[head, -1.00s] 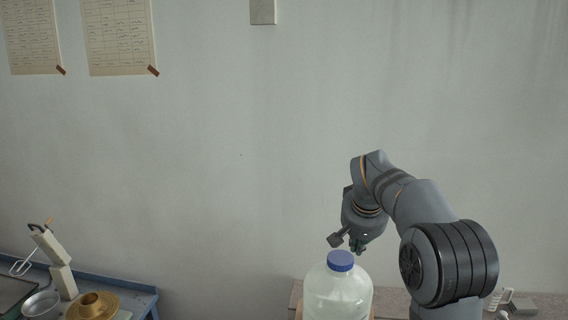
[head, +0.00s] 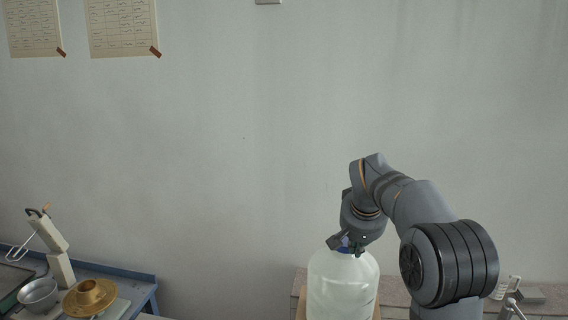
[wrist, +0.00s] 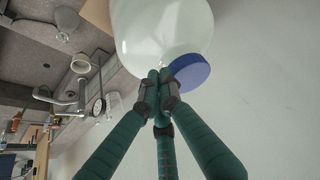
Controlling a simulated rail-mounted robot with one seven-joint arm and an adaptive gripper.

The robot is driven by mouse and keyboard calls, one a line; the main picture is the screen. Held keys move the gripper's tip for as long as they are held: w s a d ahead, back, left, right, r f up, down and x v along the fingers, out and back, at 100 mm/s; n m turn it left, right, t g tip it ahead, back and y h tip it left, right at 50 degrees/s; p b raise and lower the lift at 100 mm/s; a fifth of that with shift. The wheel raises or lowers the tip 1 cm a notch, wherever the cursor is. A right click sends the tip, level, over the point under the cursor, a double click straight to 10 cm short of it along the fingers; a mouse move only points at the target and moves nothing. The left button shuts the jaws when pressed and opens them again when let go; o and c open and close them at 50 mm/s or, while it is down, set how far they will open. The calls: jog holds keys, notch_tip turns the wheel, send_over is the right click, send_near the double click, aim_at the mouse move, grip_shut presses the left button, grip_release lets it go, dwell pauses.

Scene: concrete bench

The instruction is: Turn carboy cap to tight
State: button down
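The carboy (head: 342,286) is a large translucent pale bottle standing upright, with a blue cap (head: 345,244) on top. In the wrist view the cap (wrist: 189,72) shows as a blue disc, and the carboy's rounded body (wrist: 160,25) is beyond it. My gripper (head: 347,242) is at the cap in the head view and partly covers it. In the wrist view the green fingers of my gripper (wrist: 160,80) come together at their tips, just left of the cap, with nothing seen between them. Whether the tips touch the cap or the carboy cannot be told.
The carboy stands on a bench (head: 394,290) near a plain wall. A blue-edged table (head: 142,287) at lower left holds a metal bowl (head: 38,294) and a brass-coloured dish (head: 90,297). Small items lie at right, beyond my arm.

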jog(key=shift+w+a, duration=0.2)
jog(key=shift+w, duration=0.15)
dwell(0.6)
jog(key=shift+a, duration=0.15)
jog(key=shift+s+a, duration=0.1)
jog(key=shift+a, duration=1.3)
jog(key=shift+w+a, duration=0.3)
jog(key=shift+a, duration=0.1)
jog(key=shift+s+a+f, duration=0.15)
